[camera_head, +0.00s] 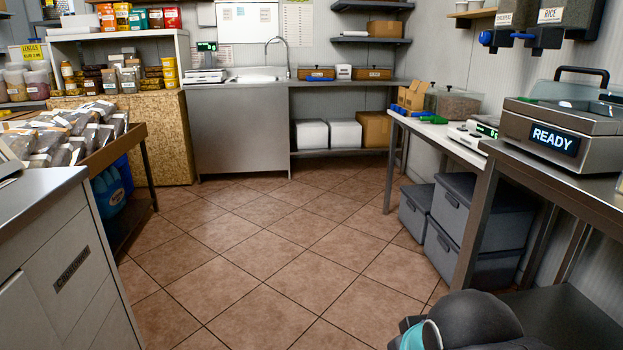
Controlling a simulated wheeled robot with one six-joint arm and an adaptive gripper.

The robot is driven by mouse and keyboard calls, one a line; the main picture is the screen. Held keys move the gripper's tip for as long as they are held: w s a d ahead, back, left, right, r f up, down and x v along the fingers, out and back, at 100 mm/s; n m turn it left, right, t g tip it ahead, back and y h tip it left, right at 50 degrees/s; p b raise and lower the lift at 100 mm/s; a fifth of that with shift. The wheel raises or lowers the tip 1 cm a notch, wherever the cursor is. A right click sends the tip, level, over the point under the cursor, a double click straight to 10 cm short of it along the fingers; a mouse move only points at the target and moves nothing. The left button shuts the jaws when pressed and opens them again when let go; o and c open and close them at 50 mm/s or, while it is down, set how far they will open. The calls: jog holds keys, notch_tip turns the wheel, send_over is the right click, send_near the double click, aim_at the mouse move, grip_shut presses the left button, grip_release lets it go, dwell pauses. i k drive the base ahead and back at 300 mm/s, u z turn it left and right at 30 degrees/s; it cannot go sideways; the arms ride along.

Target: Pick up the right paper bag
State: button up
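No thing in view is clearly a right paper bag. A tan, upright paper-like object (412,95) stands at the far end of the white-topped table on the right; I cannot tell whether it is one or more paper bags or a small box. Several dark filled bags (75,135) lie in the wooden display on the left; their material is unclear. My gripper is not in view. Only a dark rounded part with a teal cap, which seems to be my arm, shows at the bottom right.
Open tiled floor (270,250) runs between the left counter (60,270) and the right tables. Grey lidded bins (480,215) stand under the white-topped table (440,132). A machine reading READY (560,130) sits on the near right table. A steel sink counter (238,130) is at the back.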

aim_at(414, 101)
jog(key=i, duration=1.85)
jog(key=z, duration=0.6)
jog(key=i, duration=2.15)
jog(key=z, duration=0.55)
